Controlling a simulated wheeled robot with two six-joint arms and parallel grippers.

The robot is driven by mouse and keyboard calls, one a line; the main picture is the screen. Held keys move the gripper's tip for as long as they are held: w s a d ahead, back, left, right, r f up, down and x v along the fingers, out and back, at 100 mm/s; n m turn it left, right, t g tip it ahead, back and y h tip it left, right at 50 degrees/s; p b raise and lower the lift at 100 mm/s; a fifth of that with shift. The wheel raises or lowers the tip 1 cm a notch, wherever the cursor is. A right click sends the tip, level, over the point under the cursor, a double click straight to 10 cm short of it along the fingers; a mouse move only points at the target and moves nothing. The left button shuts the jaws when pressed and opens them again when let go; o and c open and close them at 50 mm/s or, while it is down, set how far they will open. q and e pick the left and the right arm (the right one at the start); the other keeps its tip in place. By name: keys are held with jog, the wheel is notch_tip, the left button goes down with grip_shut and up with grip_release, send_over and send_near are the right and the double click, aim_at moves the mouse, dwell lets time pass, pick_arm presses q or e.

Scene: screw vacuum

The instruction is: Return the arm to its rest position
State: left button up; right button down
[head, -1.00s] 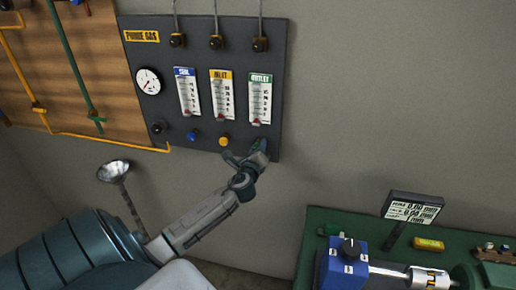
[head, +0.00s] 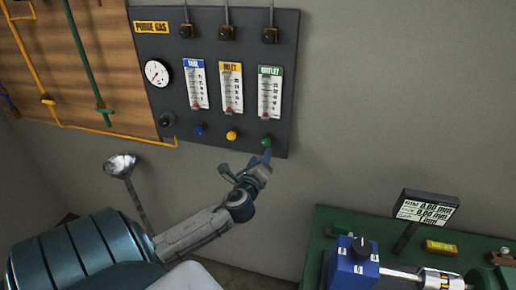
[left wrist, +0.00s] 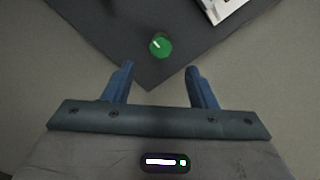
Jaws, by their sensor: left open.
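My left gripper (head: 246,164) is open and empty, just below the lower edge of the dark purge gas panel (head: 182,105). The green outlet knob (head: 266,142) is on the panel just above the gripper, apart from it. In the left wrist view the two blue fingers (left wrist: 157,84) are spread wide, and the green knob (left wrist: 161,45) lies beyond their tips with nothing between them. My right gripper is in neither view.
The blue knob (head: 200,129) and yellow knob (head: 232,135) sit left of the green one, under the flow meters. A green bench (head: 335,222) with a blue box (head: 352,262) and a small display (head: 428,207) stands at lower right. A metal funnel (head: 120,165) is at left. The wall between is bare.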

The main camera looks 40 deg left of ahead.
pick_arm(q)
jog(key=shift+v, duration=1.05)
